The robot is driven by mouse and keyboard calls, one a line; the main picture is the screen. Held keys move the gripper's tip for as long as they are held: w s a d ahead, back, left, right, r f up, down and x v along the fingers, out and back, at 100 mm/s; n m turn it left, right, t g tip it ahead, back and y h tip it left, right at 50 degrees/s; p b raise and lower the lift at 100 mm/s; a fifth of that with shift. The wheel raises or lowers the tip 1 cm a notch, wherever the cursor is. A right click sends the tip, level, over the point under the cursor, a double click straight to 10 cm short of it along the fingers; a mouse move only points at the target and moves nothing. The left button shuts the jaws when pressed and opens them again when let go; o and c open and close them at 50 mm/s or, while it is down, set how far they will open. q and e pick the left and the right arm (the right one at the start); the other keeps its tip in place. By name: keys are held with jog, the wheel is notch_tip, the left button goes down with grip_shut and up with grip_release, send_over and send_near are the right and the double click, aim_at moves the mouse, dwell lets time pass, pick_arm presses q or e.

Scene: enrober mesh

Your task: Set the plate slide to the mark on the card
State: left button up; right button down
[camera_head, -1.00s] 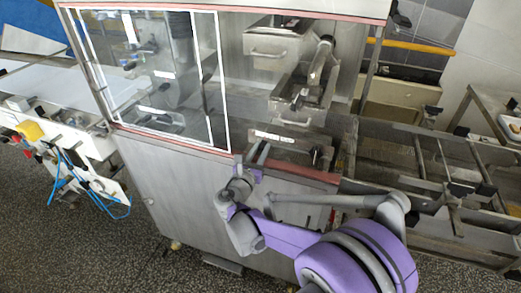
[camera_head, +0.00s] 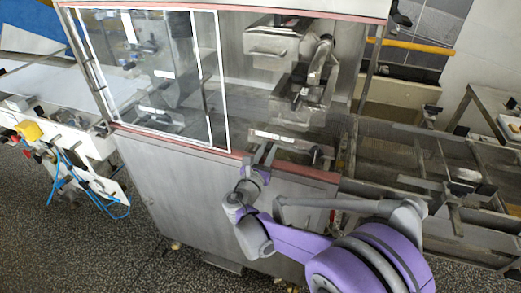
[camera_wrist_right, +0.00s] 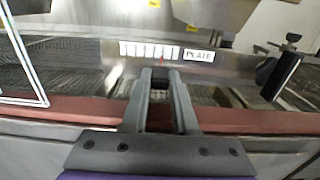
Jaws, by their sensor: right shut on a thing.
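The plate slide's white scale strip (camera_wrist_right: 150,50) and its label reading PLATE (camera_wrist_right: 198,55) sit on a steel rail in the right wrist view. A thin red pointer (camera_wrist_right: 161,62) stands at the strip, towards its right end. The strip also shows in the head view (camera_head: 272,137). My right gripper (camera_wrist_right: 160,76) is shut on a small dark knob (camera_wrist_right: 160,72) just below the pointer; the fingers hide part of it. The gripper also shows in the head view (camera_head: 262,150), at the machine's front edge. I cannot make out a card with a readable mark. My left gripper is not in view.
A reddish front ledge (camera_wrist_right: 75,108) runs beneath my right gripper. A black handle (camera_wrist_right: 281,76) stands to its right. A white-framed clear panel (camera_head: 222,80) is on the left in the head view. A mesh conveyor (camera_head: 400,160) extends right.

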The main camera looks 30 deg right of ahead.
jog(key=shift+s+d, duration=0.55)
jog(key=shift+s, duration=0.1)
jog(key=c, duration=1)
grip_release()
jog(key=o, duration=0.3)
jog(key=shift+s+d, duration=0.1)
jog(key=shift+s, duration=0.05)
